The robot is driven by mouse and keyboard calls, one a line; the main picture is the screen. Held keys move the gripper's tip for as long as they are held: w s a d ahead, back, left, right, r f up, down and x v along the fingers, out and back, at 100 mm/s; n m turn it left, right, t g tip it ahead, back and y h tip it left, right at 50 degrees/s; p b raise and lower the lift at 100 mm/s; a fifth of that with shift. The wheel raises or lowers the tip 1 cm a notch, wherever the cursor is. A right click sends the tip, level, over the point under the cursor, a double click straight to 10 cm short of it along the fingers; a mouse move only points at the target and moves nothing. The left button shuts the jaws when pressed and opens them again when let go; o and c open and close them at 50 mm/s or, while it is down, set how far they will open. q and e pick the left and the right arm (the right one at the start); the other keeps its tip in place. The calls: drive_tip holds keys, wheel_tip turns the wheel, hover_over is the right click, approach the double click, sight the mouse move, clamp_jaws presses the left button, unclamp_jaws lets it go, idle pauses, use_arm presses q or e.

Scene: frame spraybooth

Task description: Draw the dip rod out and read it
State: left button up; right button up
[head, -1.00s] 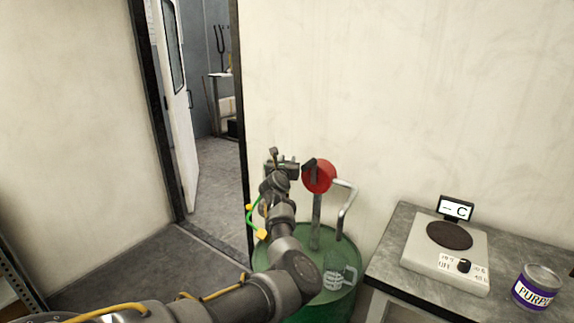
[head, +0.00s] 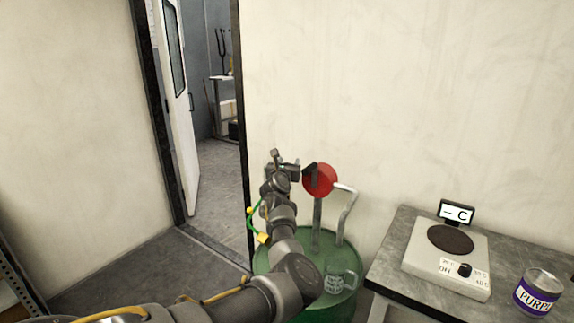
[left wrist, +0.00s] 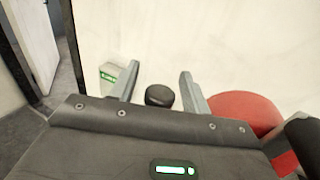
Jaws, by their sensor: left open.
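My left gripper (head: 284,166) is raised above the green drum (head: 345,250), just left of the red round pump head. It also shows in the left wrist view (left wrist: 160,72), where its two fingers stand apart. A dark round knob (left wrist: 159,95) shows between the fingers, with visible gaps on both sides; it may be the top of the dip rod. I cannot tell how deep it lies between them. The rod's shaft and any marks on it are hidden. My right gripper is in neither view.
The red pump head (head: 319,180) and its bent grey spout (head: 348,210) stand close right of my gripper. A bench on the right holds a hotplate (head: 446,260) and a purple-labelled can (head: 538,292). An open doorway is behind left.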

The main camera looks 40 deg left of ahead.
use_arm(q)
drive_tip(key=b+v, duration=0.1)
drive_tip(key=v, duration=0.9)
drive_tip(key=shift+s, duration=0.4)
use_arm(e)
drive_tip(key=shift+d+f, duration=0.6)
use_arm(q)
drive_tip(key=shift+d+r, duration=0.1)
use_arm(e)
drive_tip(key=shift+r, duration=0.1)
